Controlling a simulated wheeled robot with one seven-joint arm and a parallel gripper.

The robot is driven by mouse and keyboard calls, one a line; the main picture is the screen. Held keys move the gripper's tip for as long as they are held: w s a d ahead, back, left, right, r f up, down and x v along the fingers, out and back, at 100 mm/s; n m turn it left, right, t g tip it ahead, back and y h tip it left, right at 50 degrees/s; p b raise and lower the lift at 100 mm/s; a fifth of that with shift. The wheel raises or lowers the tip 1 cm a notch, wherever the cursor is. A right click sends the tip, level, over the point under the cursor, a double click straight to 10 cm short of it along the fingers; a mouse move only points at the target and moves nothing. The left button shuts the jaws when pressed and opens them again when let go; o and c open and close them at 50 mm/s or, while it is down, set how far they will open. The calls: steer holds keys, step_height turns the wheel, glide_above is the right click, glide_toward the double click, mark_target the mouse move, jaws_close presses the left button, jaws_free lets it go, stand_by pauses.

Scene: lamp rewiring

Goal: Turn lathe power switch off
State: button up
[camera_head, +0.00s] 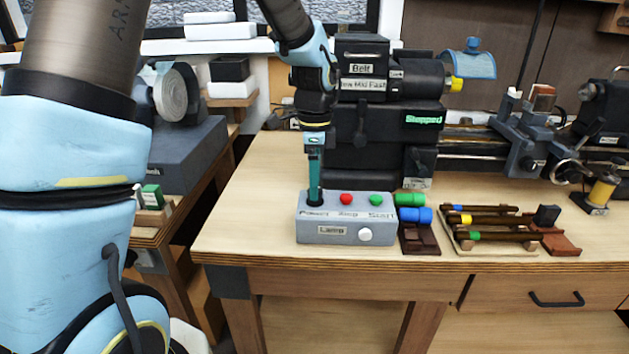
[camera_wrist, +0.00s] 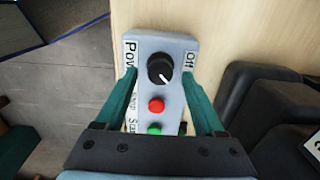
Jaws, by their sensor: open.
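The grey control box (camera_head: 345,232) stands near the front left of the bench, with labels reading Power, Stop and Start and a red and a green button. The black round power knob (camera_wrist: 160,67) has a white pointer mark, aimed to the lower right in the wrist view; an Off label (camera_wrist: 190,60) is at its right. My gripper (camera_head: 315,196) points down over the knob, mostly hiding it in the head view. In the wrist view my gripper (camera_wrist: 158,76) is open, one green finger on each side of the knob. I cannot tell whether they touch it.
The red button (camera_wrist: 156,105) and green button (camera_wrist: 154,129) sit beside the knob, between my fingers in the wrist view. The lathe (camera_head: 385,120) behind shows a green Stopped sign (camera_head: 424,119). Tools on a rack (camera_head: 497,247) lie to the right. The bench's front edge is close.

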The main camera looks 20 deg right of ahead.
steer(key=shift+f, duration=0.65)
jaws_close()
